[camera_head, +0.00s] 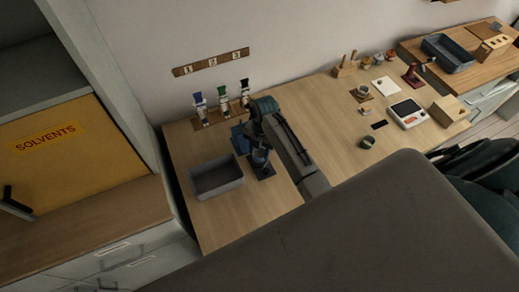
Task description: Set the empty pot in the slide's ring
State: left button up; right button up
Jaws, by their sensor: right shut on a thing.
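My right arm comes in from the right, and its gripper (259,152) points down over the left part of the wooden table. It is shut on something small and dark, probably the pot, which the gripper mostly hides. A dark blue flat base (264,172) shows just below the gripper, and a blue piece (239,139) stands just behind it. Either may belong to the slide. I cannot make out the ring, or whether the held thing touches it. My left gripper is not in view.
A grey bin (218,188) stands left of the gripper. Bottles with blue (198,99), green (222,92) and black (245,85) tops stand by the wall under a numbered board (211,63). A green cup (367,142) and a scale (407,113) stand farther right.

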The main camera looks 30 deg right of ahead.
jog(key=shift+f, duration=1.1)
dwell(2.3)
jog(key=o, duration=1)
jog(key=shift+o, duration=0.2)
jog(key=shift+r, duration=0.1)
jog(key=shift+w+d+r, duration=0.1)
jog(key=shift+d+r, duration=0.05)
jog(key=shift+r, duration=1.05)
jog(key=shift+w+d+r, duration=0.1)
jog(key=shift+d+r, duration=0.05)
jog(key=shift+r, duration=1)
